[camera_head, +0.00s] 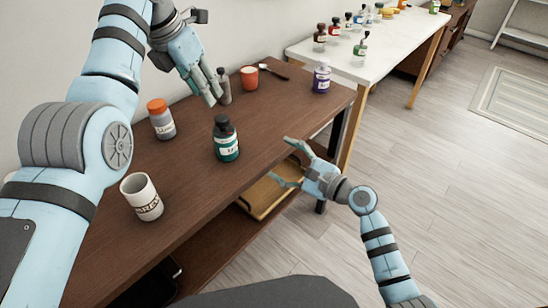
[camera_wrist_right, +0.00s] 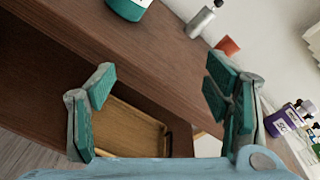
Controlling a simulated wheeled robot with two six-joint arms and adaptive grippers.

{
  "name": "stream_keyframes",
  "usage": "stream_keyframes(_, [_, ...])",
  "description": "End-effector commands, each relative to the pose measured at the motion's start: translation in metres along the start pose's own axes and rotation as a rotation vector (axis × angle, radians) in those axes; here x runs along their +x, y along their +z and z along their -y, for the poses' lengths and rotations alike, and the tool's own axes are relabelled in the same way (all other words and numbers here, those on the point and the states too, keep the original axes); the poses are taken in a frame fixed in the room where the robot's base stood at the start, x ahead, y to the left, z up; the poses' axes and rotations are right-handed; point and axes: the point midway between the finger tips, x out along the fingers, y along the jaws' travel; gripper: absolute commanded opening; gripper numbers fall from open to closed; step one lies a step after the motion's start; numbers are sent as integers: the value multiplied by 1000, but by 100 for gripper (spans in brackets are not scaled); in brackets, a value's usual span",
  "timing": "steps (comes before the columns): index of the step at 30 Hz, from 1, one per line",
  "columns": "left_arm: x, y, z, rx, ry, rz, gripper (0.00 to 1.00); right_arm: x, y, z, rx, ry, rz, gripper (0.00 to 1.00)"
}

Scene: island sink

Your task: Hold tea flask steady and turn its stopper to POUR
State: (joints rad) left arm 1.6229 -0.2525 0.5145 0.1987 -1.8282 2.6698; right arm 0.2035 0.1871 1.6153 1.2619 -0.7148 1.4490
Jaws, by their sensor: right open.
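A dark green bottle with a black top and a pale label (camera_head: 227,143) stands upright on the brown table, near its front edge. It looks like the tea flask, but I cannot read the label or the stopper's marks. Its lower part shows at the top of the right wrist view (camera_wrist_right: 128,8). My left gripper (camera_head: 215,98) hangs above the table behind the bottle, pointing down, apart from it; its jaw opening is unclear. My right gripper (camera_head: 281,161) is open and empty, right of the bottle beyond the table's front edge. Its spread fingers show in the wrist view (camera_wrist_right: 160,88).
On the brown table (camera_head: 185,195) stand an orange-capped bottle (camera_head: 160,120), a white mug (camera_head: 142,197), a grey bottle (camera_head: 224,86), an orange cup (camera_head: 249,78) and a purple bottle (camera_head: 321,77). A wooden tray (camera_head: 262,203) sits on the lower shelf. A white table (camera_head: 375,60) holds several small bottles.

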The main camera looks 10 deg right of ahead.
Motion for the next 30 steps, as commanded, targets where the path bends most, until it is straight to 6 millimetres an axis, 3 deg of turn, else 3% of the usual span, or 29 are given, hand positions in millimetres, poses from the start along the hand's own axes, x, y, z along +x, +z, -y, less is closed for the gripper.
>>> stream_keyframes(1, [0,0,0,0,0,0,33,-3,27,1,151,20,79,71])
stream_keyframes(3, [0,0,0,0,0,0,33,-7,57,-2,385,76,167,71])
stream_keyframes(7, [0,0,0,0,0,0,33,-8,64,-9,611,136,183,71])
stream_keyframes(13, [0,0,0,0,0,0,33,18,69,-11,653,139,181,71])
stream_keyframes(24, [0,0,0,0,0,0,33,111,88,-18,651,139,178,71])
stream_keyframes(30, [0,0,0,0,0,0,33,132,92,-20,649,138,175,71])
